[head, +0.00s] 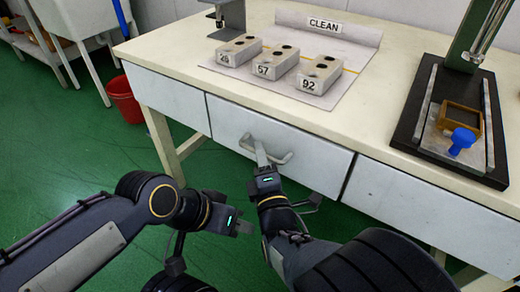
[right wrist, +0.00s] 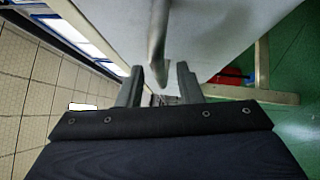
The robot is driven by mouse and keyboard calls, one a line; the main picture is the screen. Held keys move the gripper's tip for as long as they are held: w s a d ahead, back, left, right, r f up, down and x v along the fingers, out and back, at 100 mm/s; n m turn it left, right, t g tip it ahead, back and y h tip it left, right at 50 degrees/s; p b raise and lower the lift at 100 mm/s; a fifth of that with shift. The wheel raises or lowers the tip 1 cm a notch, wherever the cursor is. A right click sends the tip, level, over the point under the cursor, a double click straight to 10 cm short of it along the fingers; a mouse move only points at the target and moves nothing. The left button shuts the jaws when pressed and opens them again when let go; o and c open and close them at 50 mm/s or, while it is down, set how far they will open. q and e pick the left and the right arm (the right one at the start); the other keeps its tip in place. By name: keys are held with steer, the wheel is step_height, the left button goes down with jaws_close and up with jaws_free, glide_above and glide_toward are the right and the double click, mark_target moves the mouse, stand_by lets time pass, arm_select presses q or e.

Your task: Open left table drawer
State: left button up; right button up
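The white drawer front (head: 310,160) in the middle of the table's front has a grey bar handle (head: 282,158). The drawer looks closed, its front about level with the panels beside it. In the right wrist view, the handle (right wrist: 157,35) runs between the two fingers of my right gripper (right wrist: 159,85), which stand apart with small gaps beside the bar. My left gripper (head: 245,227) is lower, in front of the table and away from the handle; its finger opening is unclear.
Another white panel (head: 165,97) is to the left and one (head: 430,205) to the right. On the tabletop (head: 375,125) are several numbered moulds (head: 275,65), a CLEAN sign (head: 325,25) and a black stand (head: 410,130). A red bucket (head: 125,100) stands on the green floor.

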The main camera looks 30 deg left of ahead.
steer(key=shift+x, duration=0.8)
jaws_close()
